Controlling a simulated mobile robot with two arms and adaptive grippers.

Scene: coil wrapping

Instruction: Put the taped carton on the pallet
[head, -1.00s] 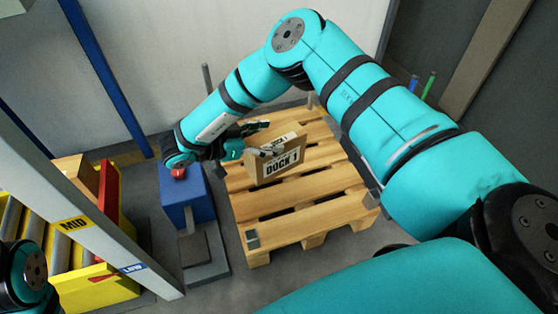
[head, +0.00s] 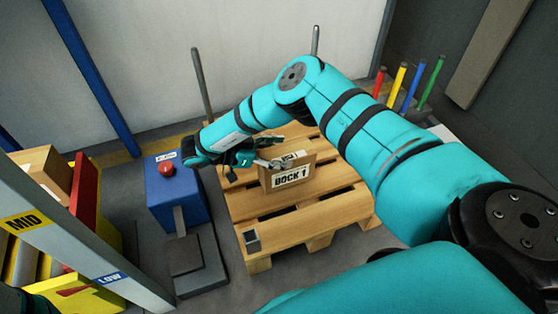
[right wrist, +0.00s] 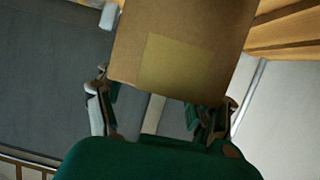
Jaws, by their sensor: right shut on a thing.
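The carton (head: 290,178) is a small brown box with a white "DOCK 1" label on its side. My right gripper (head: 272,158) is shut on it, its fingers at the carton's upper edge. In the right wrist view the carton (right wrist: 185,35) fills the top middle, with a paler tape patch, and the gripper (right wrist: 163,98) has a finger at each side. The wooden pallet (head: 310,222) lies under the carton. I cannot tell whether the carton touches its slats.
A blue box with a red button (head: 166,168) stands left of the pallet beside a pedal. A yellow roller conveyor (head: 95,235) carries another carton (head: 42,170) behind a grey post with MID and LOW labels. Coloured posts (head: 405,82) stand at the back right. Bare slats surround the carton.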

